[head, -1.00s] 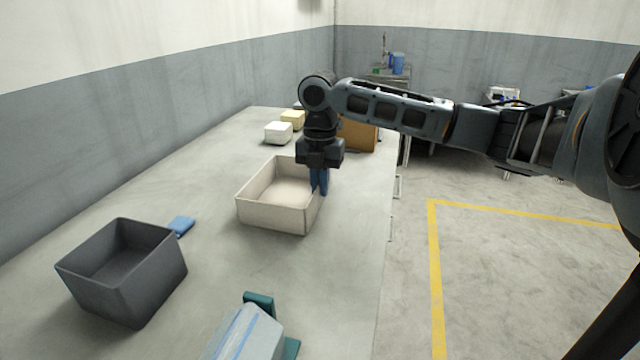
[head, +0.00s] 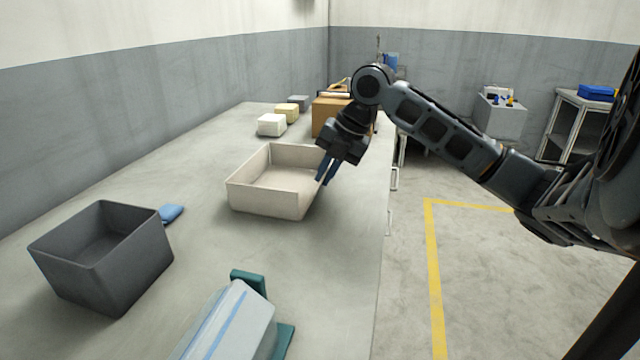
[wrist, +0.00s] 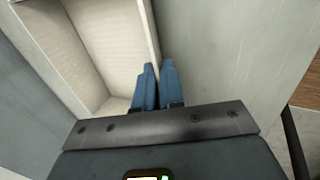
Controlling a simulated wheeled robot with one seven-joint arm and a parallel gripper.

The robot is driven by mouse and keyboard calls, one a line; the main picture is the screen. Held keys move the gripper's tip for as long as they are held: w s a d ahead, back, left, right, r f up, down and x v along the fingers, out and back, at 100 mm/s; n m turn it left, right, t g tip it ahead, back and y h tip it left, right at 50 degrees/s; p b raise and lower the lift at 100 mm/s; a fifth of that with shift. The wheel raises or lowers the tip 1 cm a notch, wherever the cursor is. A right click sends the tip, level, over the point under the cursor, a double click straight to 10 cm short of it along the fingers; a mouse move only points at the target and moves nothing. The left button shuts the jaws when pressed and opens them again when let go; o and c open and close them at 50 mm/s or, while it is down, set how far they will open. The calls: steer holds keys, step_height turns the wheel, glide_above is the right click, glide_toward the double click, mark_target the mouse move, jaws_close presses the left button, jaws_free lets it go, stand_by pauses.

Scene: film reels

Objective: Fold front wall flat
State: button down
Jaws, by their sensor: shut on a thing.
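A beige open-topped bin (head: 262,199) stands on the grey bench. My gripper (head: 326,175) is at the bin's right-hand wall, on the bench-edge side. Its blue fingers are closed with that wall's rim between them. In the wrist view the two fingers (wrist: 157,88) sit one on each side of the thin wall, and the bin's pale inside (wrist: 105,45) lies to the left. The gripper is tilted, its body leaning right, out over the bench edge. The fingers hide part of the wall, and I cannot tell how far it leans.
A dark grey bin (head: 105,262) and a blue pad (head: 171,214) are at the left. A pale blue-striped object (head: 235,325) on a teal stand (head: 248,281) is in front. White (head: 271,125) and yellow blocks and a brown box (head: 329,117) are behind. The bench right of the bin is clear.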

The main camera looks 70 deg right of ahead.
mark_target(339, 198)
steer(key=f+t+b, duration=0.1)
steer(key=b, duration=0.2)
steer(key=s+t+b, duration=0.1)
steer(key=t+b, duration=0.1)
steer(key=b, duration=0.2)
steer(key=s+f+t+b, duration=0.1)
steer(key=t+b, duration=0.1)
steer(key=b, duration=0.1)
steer(key=shift+s+f+b, duration=0.1)
steer(key=shift+f+b, duration=0.2)
steer(key=t+b, duration=0.1)
steer(key=b, duration=0.1)
steer(key=t+b, duration=0.1)
steer(key=b, duration=0.1)
steer(key=shift+s+f+y, duration=0.15)
steer(key=shift+s+y, duration=0.15)
steer(key=shift+b, duration=0.5)
steer(key=shift+t, duration=0.3)
steer(key=c, duration=1.3)
jaws_free()
steer(key=shift+d, duration=0.1)
steer(key=shift+s, duration=0.1)
steer(key=shift+p+v, duration=0.55)
steer(key=shift+v, duration=3.4)
